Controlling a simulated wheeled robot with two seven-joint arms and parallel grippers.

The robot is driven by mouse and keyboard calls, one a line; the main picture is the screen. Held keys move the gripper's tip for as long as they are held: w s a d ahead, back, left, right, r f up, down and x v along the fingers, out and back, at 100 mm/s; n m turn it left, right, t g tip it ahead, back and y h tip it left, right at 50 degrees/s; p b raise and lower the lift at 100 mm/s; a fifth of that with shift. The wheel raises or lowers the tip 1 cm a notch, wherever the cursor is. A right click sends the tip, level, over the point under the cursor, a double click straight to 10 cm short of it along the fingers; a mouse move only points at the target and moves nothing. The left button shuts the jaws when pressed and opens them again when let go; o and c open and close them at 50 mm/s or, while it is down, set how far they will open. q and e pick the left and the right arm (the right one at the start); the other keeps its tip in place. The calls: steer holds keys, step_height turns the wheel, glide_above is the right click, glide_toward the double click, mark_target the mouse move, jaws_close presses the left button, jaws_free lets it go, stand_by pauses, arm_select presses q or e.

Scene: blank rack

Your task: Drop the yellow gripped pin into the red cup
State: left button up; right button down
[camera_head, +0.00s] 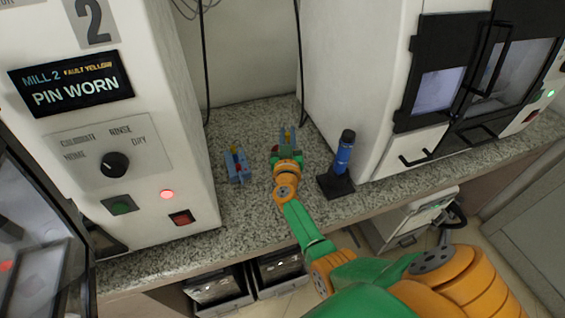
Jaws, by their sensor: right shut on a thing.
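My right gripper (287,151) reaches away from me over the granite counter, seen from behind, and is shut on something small. A blue block (238,170) to the left bears small yellow and red parts. My left gripper is not in view.
A white mill cabinet (150,190) on the left reads "PIN WORN" and "FAULT YELLOW". A blue-and-black upright tool on a black base (337,184) stands close right of my gripper. A white machine (375,110) stands further right.

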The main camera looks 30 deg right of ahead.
steer(key=shift+s+r, duration=0.1)
steer(key=c, duration=1.1)
jaws_free()
steer(key=shift+s+a+r, duration=0.1)
steer(key=shift+a, duration=0.05)
steer(key=o, duration=0.4)
steer(key=shift+c, duration=0.2)
steer(key=p+v, duration=0.2)
steer(key=v, duration=0.5)
